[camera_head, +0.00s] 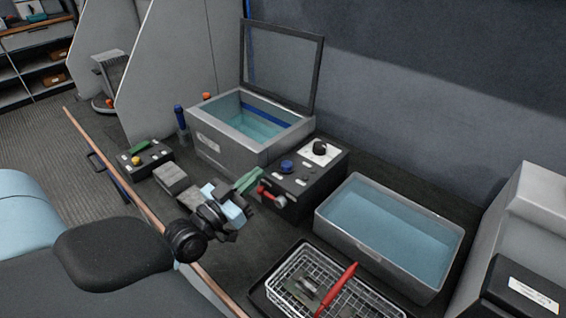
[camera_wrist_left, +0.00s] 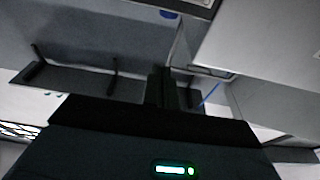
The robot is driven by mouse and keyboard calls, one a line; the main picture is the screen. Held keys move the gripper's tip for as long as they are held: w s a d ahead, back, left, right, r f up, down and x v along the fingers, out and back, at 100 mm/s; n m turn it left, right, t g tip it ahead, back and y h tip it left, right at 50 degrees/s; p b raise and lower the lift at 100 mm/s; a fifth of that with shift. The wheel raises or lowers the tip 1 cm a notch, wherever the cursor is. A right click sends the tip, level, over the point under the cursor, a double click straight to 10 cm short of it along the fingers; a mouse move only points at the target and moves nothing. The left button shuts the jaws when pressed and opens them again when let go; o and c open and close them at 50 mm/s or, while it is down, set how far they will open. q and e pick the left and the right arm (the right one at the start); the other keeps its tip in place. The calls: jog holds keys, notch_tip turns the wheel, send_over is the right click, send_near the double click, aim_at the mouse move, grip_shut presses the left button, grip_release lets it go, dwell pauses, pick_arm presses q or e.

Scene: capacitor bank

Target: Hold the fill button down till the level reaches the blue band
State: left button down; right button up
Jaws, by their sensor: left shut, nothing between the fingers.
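The open metal tank (camera_head: 225,150) holds pale blue water. A dark blue band (camera_head: 265,113) runs along its inner wall, and the water surface lies below it. No label reading "fill" is legible. My left gripper (camera_head: 246,203) is shut and empty, in front of and left of the control box, apart from the blue button. Its dark fingers show in the left wrist view (camera_wrist_left: 161,88). My right gripper is out of view.
A second open bin (camera_head: 440,285) of water stands right, with a wire basket (camera_head: 310,262) with a red handle in front. A smaller button box (camera_head: 146,165) and a grey block (camera_head: 170,179) lie left. A green object (camera_head: 248,180) is close beside the gripper.

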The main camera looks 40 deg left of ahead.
pick_arm(q)
jog(key=w, duration=0.1)
notch_tip(320, 180, up, 2)
jog(key=p, duration=0.1)
send_over(281, 174)
jog(key=shift+w+d+r, duration=0.1)
jog(key=shift+w, duration=0.35)
jog(key=f, duration=0.1)
jog(key=f+b, duration=0.1)
jog(key=f, duration=0.1)
jog(key=shift+s+f, duration=0.15)
jog(key=shift+s, duration=0.2)
jog(key=shift+s+f, duration=0.1)
jog(key=shift+f, duration=0.4)
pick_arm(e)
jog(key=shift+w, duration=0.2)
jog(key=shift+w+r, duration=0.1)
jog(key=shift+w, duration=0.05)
